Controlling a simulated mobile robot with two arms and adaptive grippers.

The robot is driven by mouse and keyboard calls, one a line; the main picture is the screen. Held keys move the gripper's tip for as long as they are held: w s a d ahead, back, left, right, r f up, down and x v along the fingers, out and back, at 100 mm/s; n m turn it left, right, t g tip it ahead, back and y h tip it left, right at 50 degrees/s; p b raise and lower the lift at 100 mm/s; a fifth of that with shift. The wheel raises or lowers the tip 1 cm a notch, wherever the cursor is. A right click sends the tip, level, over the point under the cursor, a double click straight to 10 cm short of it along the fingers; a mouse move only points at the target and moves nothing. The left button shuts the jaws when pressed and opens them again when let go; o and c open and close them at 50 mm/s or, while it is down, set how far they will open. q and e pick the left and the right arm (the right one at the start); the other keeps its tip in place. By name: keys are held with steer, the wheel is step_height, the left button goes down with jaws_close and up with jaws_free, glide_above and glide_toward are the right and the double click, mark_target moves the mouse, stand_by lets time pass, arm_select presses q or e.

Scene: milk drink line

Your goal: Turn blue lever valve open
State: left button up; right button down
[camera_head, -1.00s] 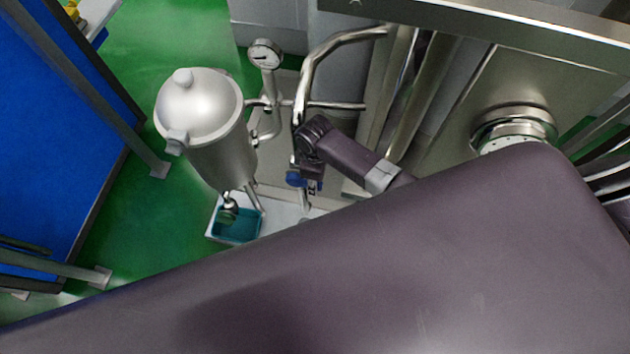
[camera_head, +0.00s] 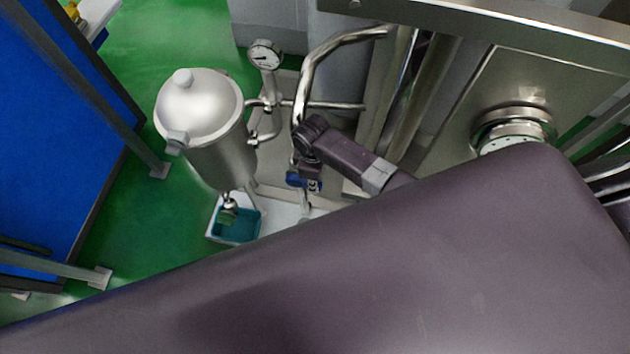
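The blue lever valve (camera_head: 295,179) sits low on a vertical steel pipe, right of the steel vessel. Only a small blue part of it shows. A purple-grey arm of mine, which I take to be the right one, reaches down to it from the right. Its gripper (camera_head: 314,184) is right at the lever, small and partly hidden by the wrist. I cannot tell whether its fingers are open, shut or touching the lever. My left gripper is not in view. A large purple link of mine covers the lower part of the picture.
A steel vessel (camera_head: 201,125) and a round gauge (camera_head: 265,56) stand beside bent steel pipes (camera_head: 304,85). A teal tray (camera_head: 236,238) lies below the vessel. Steel framing crowds the right. Green floor (camera_head: 135,195) is clear at the left, beside a blue panel (camera_head: 55,140).

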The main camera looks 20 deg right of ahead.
steer(key=shift+w+a+r+g+h, duration=0.15)
steer(key=shift+a+r+g+h, duration=0.1)
steer(key=shift+r+g+h, duration=0.35)
steer(key=shift+w+a+g+h+b, duration=0.15)
steer(key=shift+g+h+b, duration=0.2)
steer(key=shift+h, duration=0.35)
steer(key=h+b, duration=0.1)
steer(key=b, duration=0.1)
steer(key=r+g+h+b, duration=0.1)
steer(key=b, duration=0.1)
steer(key=shift+w+a, duration=0.25)
steer(key=shift+a, duration=0.1)
steer(key=shift+a+r+g+h+b, duration=0.15)
steer(key=shift+r+g+h+b, duration=0.3)
steer(key=shift+b, duration=0.4)
steer(key=c, duration=1.9)
jaws_free()
steer(key=shift+w+a+r, duration=0.1)
steer(key=shift+r, duration=0.05)
steer(key=v, duration=1.1)
steer(key=shift+w+a+r, duration=0.1)
steer(key=shift+a+r, duration=0.1)
steer(key=shift+a, duration=0.05)
